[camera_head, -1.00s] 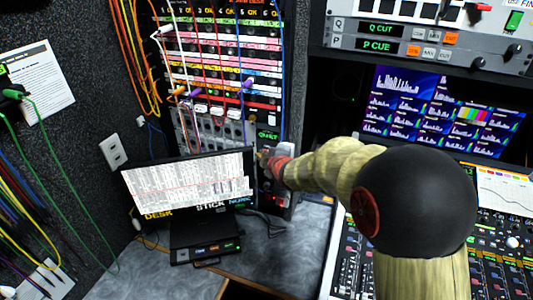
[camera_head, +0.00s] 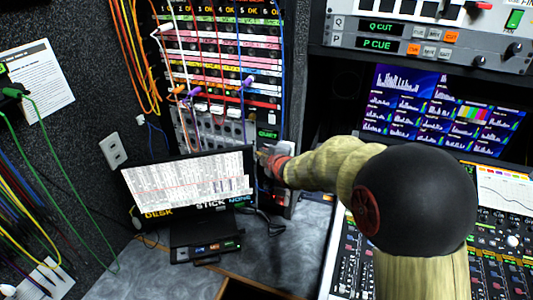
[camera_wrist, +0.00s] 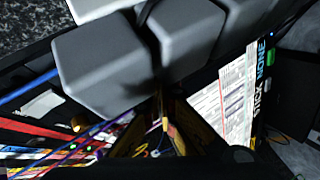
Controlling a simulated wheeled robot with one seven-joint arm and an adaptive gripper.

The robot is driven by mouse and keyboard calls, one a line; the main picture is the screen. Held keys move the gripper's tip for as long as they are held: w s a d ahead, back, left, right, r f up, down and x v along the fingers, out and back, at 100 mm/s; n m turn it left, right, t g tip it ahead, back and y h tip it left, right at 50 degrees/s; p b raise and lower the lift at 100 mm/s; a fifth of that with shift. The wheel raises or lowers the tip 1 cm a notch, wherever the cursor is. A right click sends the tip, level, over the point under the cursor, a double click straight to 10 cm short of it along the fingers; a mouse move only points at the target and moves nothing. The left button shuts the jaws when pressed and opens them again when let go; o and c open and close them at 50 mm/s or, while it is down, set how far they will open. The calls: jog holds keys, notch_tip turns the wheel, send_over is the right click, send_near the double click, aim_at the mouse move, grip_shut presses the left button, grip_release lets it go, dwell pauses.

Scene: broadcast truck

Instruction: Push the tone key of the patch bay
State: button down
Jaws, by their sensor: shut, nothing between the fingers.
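The patch bay (camera_head: 222,60) is the tall rack at the back, with colored label rows and several plugged cables. Its lower part (camera_head: 235,130) is grey, next to a small panel with a green-lit "QUIET" label (camera_head: 267,134). My gripper (camera_head: 260,156) is shut and empty just below that label, behind the top right corner of the small monitor (camera_head: 190,180). Whether it touches the panel, I cannot tell. I cannot make out which key is the tone key. In the wrist view, large grey blocks fill the top, and the colored rows (camera_wrist: 40,135) lie at left.
The small monitor, on a black base (camera_head: 205,238), stands close in front of the rack. Hanging orange cables (camera_head: 140,60) are left of the rack. A mixing console (camera_head: 430,270) and a screen (camera_head: 445,110) are at right. Bare desk (camera_head: 275,262) lies at front.

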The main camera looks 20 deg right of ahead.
dwell(0.3)
jog(key=shift+w+d, duration=0.25)
jog(key=shift+w, duration=0.1)
dwell(0.3)
jog(key=shift+s+a+b, duration=0.2)
jog(key=shift+s+b, duration=0.15)
jog(key=shift+b, duration=0.15)
jog(key=s+a+b, duration=0.3)
jog(key=s+b, duration=0.2)
jog(key=b, duration=0.1)
jog(key=shift+a, duration=0.3)
